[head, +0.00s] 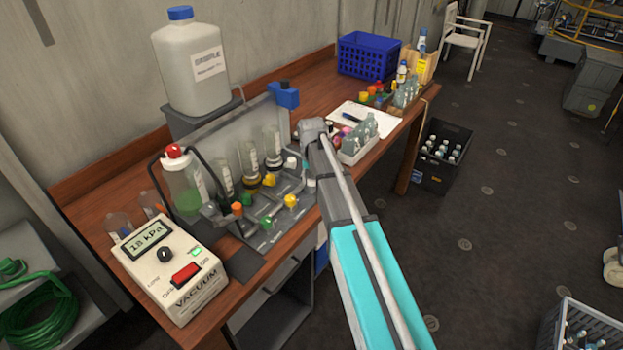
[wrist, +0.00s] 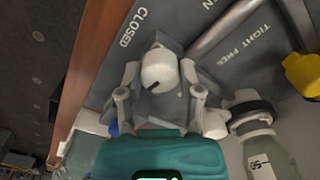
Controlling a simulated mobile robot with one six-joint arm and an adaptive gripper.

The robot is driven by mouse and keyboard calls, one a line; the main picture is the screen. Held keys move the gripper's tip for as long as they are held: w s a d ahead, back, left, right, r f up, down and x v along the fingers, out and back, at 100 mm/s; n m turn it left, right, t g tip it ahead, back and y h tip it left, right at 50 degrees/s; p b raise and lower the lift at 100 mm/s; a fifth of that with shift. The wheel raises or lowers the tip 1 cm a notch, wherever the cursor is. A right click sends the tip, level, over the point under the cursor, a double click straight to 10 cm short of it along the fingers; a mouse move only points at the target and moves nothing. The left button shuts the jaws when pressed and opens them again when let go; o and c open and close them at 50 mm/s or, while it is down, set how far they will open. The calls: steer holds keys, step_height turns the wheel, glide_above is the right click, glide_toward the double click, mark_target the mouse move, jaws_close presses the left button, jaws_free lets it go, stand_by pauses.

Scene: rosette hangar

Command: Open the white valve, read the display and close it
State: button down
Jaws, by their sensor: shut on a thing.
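The white valve (wrist: 158,68) has a rounded knob with a short dark mark. In the wrist view it sits on a grey panel with the words CLOSED at upper left and TIGHT FREE at right; another word is cut off at the top. My gripper (wrist: 160,76) is shut on the white valve, with a finger on either side of the knob. In the head view my arm mostly hides this spot. The display (head: 149,236) on the cream VACUUM box appears to read 18 kPa.
A yellow valve (wrist: 303,74) and a labelled glass bottle (wrist: 262,150) are close on the right of my gripper. Orange and green valves, bottles and tubing crowd the panel. A white tray of bottles (head: 351,152) stands beside my arm. The floor at right is mostly open.

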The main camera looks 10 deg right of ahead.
steer(key=shift+w+n, duration=0.1)
steer(key=shift+n, duration=0.5)
steer(key=shift+c, duration=1.3)
jaws_free()
steer(key=shift+m, duration=0.3)
